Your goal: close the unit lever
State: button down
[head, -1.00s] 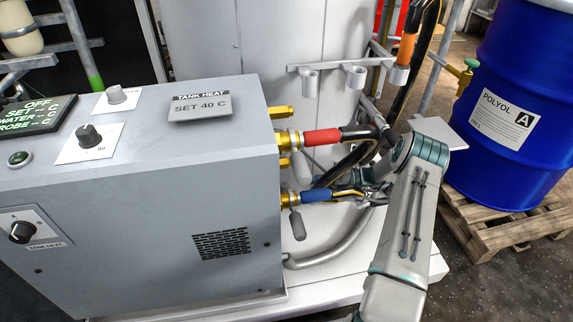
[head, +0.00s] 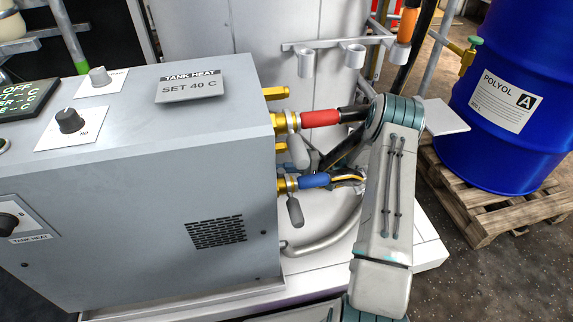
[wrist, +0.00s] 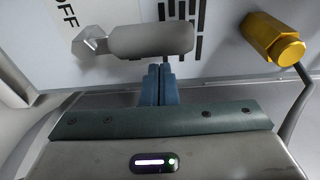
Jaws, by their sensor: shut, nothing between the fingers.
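A grey rounded lever (wrist: 150,40) with a hex-shaped pivot end lies crosswise in the wrist view, in front of a pale panel marked OFF. My gripper (wrist: 165,68) is shut and empty, its blue fingertips right at the lever's lower edge; I cannot tell whether they touch. In the head view, one grey lever (head: 298,152) hangs down by the red-sleeved hose (head: 321,118) and another (head: 294,211) hangs by the blue-sleeved hose (head: 314,181) on the unit (head: 130,200). Which lever the wrist view shows is unclear. My gripper is mostly hidden in the head view.
A yellow hex fitting (wrist: 273,38) with a dark cable stands right of the lever. Brass fittings and hoses crowd the unit's right side. A bent grey pipe (head: 325,242) runs below. A blue drum (head: 510,110) stands on a pallet (head: 480,215) at right.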

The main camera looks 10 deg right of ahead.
jog(key=shift+s, duration=0.5)
